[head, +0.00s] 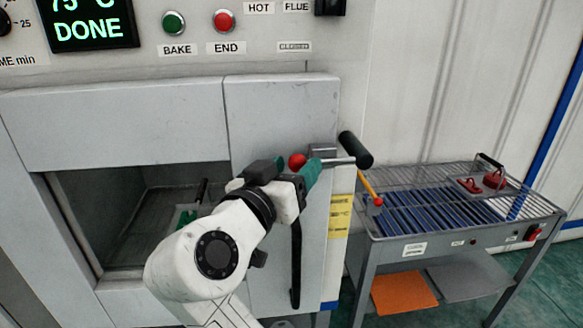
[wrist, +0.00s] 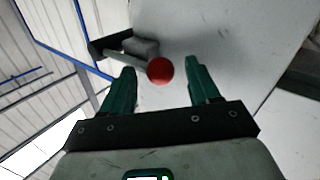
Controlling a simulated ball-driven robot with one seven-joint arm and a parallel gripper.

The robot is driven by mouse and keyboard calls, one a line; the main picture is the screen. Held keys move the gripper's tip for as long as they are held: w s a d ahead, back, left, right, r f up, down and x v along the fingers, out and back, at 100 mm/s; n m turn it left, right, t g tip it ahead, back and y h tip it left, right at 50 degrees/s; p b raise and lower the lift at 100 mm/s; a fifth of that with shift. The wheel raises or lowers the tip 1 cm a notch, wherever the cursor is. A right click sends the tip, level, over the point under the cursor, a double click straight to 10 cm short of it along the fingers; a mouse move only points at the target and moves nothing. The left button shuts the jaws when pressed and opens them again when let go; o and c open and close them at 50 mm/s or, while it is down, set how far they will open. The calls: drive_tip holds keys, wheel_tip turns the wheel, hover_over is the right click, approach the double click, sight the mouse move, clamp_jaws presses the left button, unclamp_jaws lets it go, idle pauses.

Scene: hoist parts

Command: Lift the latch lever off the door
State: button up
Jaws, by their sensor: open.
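The latch lever (head: 340,160) is a metal bar on the front of the pale grey door panel (head: 268,120), with a black grip at its right end and a red ball (head: 297,161) at its left. My gripper (head: 308,170) is at the ball end, its green fingers spread. In the wrist view the red ball (wrist: 160,70) shows between and just beyond the open fingertips, and nothing is clamped. The bar (wrist: 122,58) runs up left to the dark grip. Whether a finger touches the ball, I cannot tell.
An oven opening (head: 135,215) lies left of my arm, with a green, dark-handled thing (head: 191,212) inside. A wire-topped cart (head: 455,210) with a red-handled item (head: 495,179) stands at right. A yellow rod with a red tip (head: 371,190) is near the lever. Control panel above.

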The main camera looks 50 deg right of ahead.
drive_tip(key=shift+c, duration=0.2)
clamp_jaws()
